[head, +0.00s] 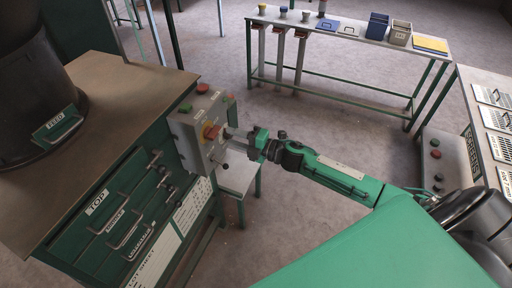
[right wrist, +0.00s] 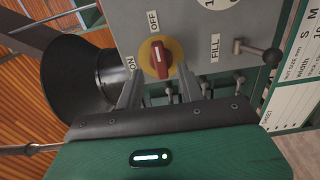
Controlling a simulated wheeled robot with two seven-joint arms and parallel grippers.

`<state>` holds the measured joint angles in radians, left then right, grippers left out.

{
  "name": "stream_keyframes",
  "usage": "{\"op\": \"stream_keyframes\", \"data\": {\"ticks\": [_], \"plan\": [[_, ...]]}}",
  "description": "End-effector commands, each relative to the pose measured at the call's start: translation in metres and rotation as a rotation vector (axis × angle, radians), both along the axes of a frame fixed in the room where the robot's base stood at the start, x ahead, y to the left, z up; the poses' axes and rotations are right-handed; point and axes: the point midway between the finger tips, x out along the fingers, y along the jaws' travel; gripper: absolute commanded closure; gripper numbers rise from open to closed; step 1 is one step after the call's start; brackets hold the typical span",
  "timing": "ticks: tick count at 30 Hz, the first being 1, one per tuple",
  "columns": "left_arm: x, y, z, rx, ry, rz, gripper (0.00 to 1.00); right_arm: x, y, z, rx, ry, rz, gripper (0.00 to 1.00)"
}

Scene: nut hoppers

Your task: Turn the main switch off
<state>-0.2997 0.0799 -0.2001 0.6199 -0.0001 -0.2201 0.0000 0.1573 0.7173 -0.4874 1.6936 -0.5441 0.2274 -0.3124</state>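The main switch is a red rotary handle on a yellow disc, on the front of a grey control box (head: 188,140). The switch (head: 210,131) also shows in the right wrist view (right wrist: 160,57), between an OFF label (right wrist: 153,20) above and an ON label (right wrist: 131,64) at lower left. Its handle lies nearly upright in that picture, roughly in line with OFF. My right gripper (head: 231,134) faces the box. In the right wrist view its fingers (right wrist: 161,86) are apart, one on each side just below the handle, with nothing gripped. Contact with the handle is unclear. My left gripper is out of view.
A FILL lever (right wrist: 257,50) with a black knob sits right of the switch. A red button (head: 202,88) tops the box. A green drawer cabinet (head: 110,85) bears a black FEED hopper (head: 35,90). A bench (head: 345,35) with bins stands behind; open floor lies between.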

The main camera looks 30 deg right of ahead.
Motion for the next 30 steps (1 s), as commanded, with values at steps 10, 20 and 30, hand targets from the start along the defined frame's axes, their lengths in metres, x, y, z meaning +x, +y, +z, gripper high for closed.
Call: {"op": "stream_keyframes", "data": {"ticks": [10, 20, 30], "plan": [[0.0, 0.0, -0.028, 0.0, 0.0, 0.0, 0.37, -0.048, -0.036, -0.004, -0.003, 0.002, 0.001, 0.62], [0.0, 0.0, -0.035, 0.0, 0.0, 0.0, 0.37, -0.065, -0.052, -0.001, -0.001, 0.001, -0.001, 0.62], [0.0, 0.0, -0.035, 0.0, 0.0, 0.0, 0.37, -0.066, -0.052, 0.0, 0.0, 0.0, -0.001, 0.62]]}}
